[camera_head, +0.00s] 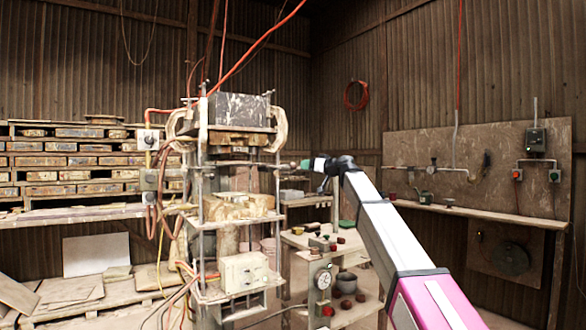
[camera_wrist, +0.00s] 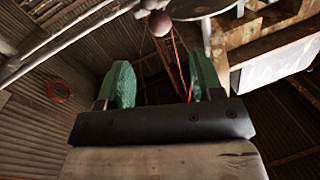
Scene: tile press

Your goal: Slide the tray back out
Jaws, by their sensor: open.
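The tile press (camera_head: 203,190) stands left of centre, an upright frame with a dark block on top. A thin flat piece (camera_head: 235,163), perhaps the tray, lies level in the press below the upper block; I cannot tell for sure. My gripper (camera_head: 302,165) is at the right side of the press, level with that piece. In the wrist view my gripper's two green fingers (camera_wrist: 163,78) are apart with nothing between them. A round reddish knob (camera_wrist: 159,23) shows beyond the fingertips. Whether it belongs to the tray is unclear.
A pale worn block (camera_head: 238,206) sits on the press's lower plate. A side table (camera_head: 325,240) with small pots stands right of the press. A stacked rack (camera_head: 75,160) is at left. A wall bench (camera_head: 480,212) is at right. Hoses hang around the press.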

